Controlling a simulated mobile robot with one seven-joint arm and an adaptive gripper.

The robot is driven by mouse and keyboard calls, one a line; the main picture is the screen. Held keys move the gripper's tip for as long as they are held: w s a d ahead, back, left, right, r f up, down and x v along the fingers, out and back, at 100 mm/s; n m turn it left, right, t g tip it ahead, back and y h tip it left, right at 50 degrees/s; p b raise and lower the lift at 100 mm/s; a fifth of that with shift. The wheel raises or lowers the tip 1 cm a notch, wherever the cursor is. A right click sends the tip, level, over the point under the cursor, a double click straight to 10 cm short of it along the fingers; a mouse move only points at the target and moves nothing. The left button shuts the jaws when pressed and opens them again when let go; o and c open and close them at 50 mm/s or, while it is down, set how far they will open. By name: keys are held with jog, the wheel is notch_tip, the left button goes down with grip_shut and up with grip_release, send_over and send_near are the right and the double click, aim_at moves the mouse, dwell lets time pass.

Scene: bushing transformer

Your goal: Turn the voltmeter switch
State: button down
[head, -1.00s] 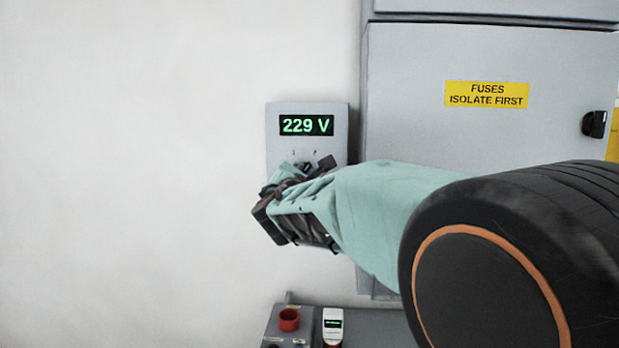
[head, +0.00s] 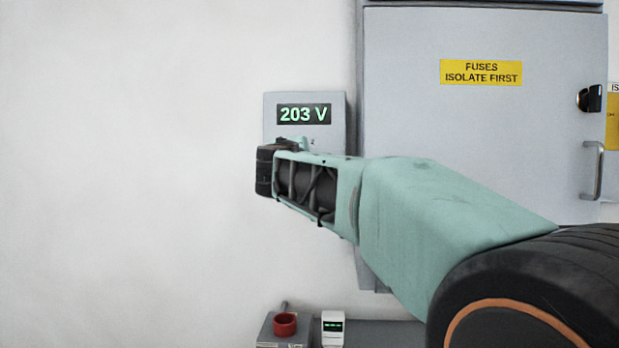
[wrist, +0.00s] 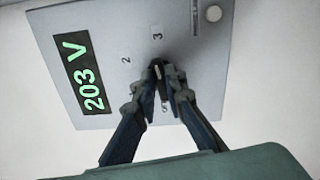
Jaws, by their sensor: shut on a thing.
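The voltmeter panel (head: 338,111) is a grey box on the white wall, with a green display (head: 304,114) reading 203 V. In the wrist view the panel (wrist: 196,70) appears turned on its side, with the digits 2 and 3 printed beside the switch. The voltmeter switch (wrist: 157,70) is a small dark knob, mostly hidden between my fingers. My gripper (wrist: 164,72) is shut on the switch. In the head view my gripper (head: 266,165) is in front of the panel's lower part and hides the switch.
A grey cabinet (head: 480,130) with a yellow fuses label (head: 481,72) stands right of the panel. A black knob (head: 589,98) and a handle (head: 594,170) are on its right side. Below are a red round part (head: 285,324) and a small white device (head: 333,328).

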jog(key=shift+m+b, duration=0.85)
jog(key=shift+m, duration=0.15)
jog(key=c, duration=2)
grip_release()
